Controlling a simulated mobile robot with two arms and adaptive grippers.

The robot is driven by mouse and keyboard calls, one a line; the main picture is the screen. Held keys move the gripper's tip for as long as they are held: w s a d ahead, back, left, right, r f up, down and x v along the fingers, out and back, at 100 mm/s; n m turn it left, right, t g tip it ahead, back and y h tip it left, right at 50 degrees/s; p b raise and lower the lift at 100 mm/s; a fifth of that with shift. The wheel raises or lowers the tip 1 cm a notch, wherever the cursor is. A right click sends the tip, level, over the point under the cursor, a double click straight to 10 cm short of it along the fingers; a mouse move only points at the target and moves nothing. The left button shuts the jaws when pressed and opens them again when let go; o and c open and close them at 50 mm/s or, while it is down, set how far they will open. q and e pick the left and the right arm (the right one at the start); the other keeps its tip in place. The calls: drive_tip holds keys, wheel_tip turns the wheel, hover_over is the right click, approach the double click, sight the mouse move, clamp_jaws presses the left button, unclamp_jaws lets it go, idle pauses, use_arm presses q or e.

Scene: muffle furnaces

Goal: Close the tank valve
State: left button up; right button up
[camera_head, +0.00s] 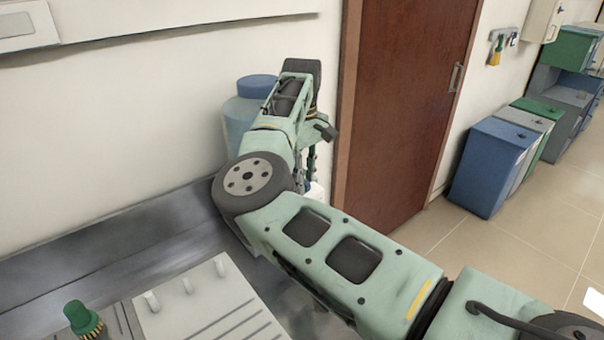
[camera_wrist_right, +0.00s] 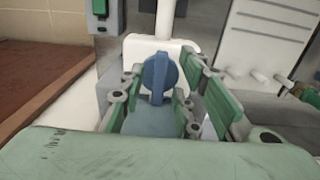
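The valve shows in the right wrist view as a round blue knob with a raised upright grip bar (camera_wrist_right: 159,76). It sits in front of a white fitting (camera_wrist_right: 180,47). My right gripper (camera_wrist_right: 162,82) is open, with its green fingers on either side of the knob. I see no clear contact. A pale blue surface (camera_wrist_right: 150,122) lies between the fingers, below the knob. In the head view a blue tank with a darker blue lid (camera_head: 257,86) stands by the wall, partly hidden by my right arm. My right gripper's fingertips are mostly hidden there. My left gripper is out of view.
A grey counter (camera_head: 110,245) runs along the wall. A white panel with pegs (camera_head: 205,305) and a green-capped item (camera_head: 80,318) are at the front left. A brown door (camera_head: 405,100) and several bins (camera_head: 485,165) stand to the right, with clear floor before them.

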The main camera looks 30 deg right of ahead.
clamp_jaws()
drive_tip(key=shift+n, duration=0.4)
drive_tip(key=n+b, duration=0.1)
drive_tip(key=n, duration=0.1)
drive_tip(key=shift+d+n+b, duration=0.15)
drive_tip(key=shift+n+b, duration=0.15)
drive_tip(key=n+b, duration=0.1)
drive_tip(key=n, duration=0.3)
drive_tip(key=shift+w+d+n, duration=0.1)
drive_tip(key=shift+w+n, duration=0.05)
drive_tip(key=shift+n, duration=0.15)
drive_tip(key=n+b, duration=0.1)
drive_tip(key=n, duration=0.4)
drive_tip(key=shift+w+d, duration=0.1)
drive_tip(key=shift+w, duration=0.05)
drive_tip(key=shift+w+r+n+b, duration=0.15)
drive_tip(key=shift+n+b, duration=0.35)
drive_tip(key=shift+n, duration=2)
drive_tip(key=shift+o, duration=0.2)
unclamp_jaws()
